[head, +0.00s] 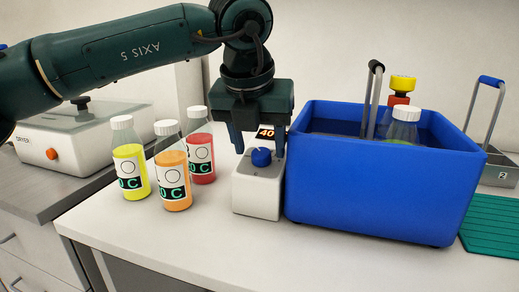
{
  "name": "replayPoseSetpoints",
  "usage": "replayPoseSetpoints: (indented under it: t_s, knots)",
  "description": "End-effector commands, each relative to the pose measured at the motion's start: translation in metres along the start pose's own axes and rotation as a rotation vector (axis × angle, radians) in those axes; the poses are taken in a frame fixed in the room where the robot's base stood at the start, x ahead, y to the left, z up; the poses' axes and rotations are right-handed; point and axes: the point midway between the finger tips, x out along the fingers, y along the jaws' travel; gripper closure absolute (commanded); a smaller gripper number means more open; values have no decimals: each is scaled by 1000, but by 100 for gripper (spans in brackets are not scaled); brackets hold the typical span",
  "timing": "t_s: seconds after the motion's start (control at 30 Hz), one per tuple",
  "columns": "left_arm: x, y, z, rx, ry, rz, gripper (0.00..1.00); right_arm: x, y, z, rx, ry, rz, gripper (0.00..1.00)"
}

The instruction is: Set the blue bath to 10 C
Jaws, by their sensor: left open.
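The blue bath (380,195) is a blue open tub at the right, with liquid and a rack in it. Against its left side stands a white control box (257,193) with a blue knob (261,157) on top. A small display (266,133) behind the knob reads 40 in orange. My left gripper (259,150) points down over the control box. It is open, with one finger on each side of the knob; whether they touch it I cannot tell. My right gripper is not in view.
Yellow (130,165), orange (173,175) and red (201,150) bottles with white caps stand left of the box. A dryer (80,135) is at the far left. A metal tray (500,172) and a green mat (492,225) lie at the right. The front counter is clear.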

Motion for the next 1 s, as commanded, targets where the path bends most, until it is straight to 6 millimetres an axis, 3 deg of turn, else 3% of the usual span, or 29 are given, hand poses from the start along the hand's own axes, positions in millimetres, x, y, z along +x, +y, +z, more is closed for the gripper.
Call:
replayPoseSetpoints:
  t_s: [0.13,0.43,1.0]
  knots:
    - [11,0,0,1,0,-1,48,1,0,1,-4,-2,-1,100]
    - [13,0,0,1,-1,0,48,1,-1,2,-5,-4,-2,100]
    - [12,0,0,1,-1,-1,92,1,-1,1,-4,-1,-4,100]
